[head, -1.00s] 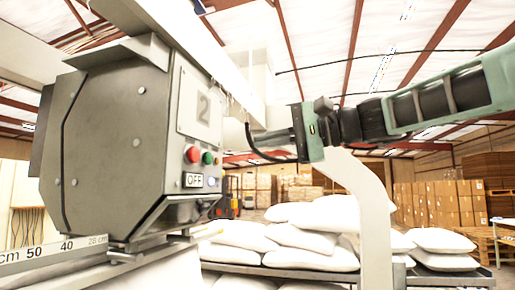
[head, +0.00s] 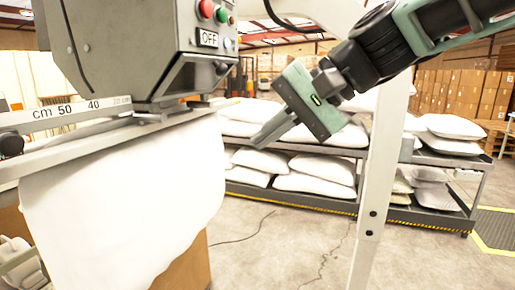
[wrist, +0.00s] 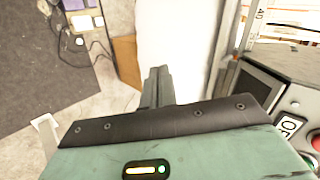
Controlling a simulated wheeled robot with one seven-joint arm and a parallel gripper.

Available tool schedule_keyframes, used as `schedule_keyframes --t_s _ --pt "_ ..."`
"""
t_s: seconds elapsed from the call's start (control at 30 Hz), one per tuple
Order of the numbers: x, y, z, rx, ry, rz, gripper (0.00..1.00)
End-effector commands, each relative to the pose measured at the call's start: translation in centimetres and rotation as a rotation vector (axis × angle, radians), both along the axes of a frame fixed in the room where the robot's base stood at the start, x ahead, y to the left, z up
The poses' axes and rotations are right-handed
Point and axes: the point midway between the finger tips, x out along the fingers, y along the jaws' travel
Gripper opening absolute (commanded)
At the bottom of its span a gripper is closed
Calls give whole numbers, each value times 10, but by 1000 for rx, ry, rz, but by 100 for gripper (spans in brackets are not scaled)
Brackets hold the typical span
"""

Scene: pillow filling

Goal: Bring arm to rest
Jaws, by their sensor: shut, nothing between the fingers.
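My gripper (head: 268,136) is shut and empty. It hangs in the air to the right of the filling machine (head: 130,45), with its fingers pointing down and to the left. In the wrist view its closed fingers (wrist: 157,88) show in front of a white pillow (wrist: 185,40). The white pillow (head: 130,200) hangs from the machine's rail in the head view, and my gripper is apart from it. My arm (head: 400,45) comes in from the upper right.
Red and green buttons (head: 206,10) and an OFF label sit on the machine's front. A rack (head: 330,210) of white pillows stands behind my gripper. A pale upright post (head: 376,170) stands at its right. Cardboard boxes (head: 455,95) are stacked far right.

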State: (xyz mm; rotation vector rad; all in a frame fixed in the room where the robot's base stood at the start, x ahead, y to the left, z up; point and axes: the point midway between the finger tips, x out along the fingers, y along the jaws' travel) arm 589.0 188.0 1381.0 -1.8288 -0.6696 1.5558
Motion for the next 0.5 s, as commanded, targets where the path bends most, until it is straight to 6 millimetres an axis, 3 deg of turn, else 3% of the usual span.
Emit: schedule_keyframes --t_s 0.03,0.1,0.3,0.4,0.5 --pt "-22 -2 -32 -87 2 51 0" --pt "-51 -10 -74 -211 -7 130 0" --pt "-134 -59 -175 -546 -65 406 0" --pt "-166 -87 -208 -671 -101 543 0" --pt "-186 -109 -228 -753 -132 647 0"
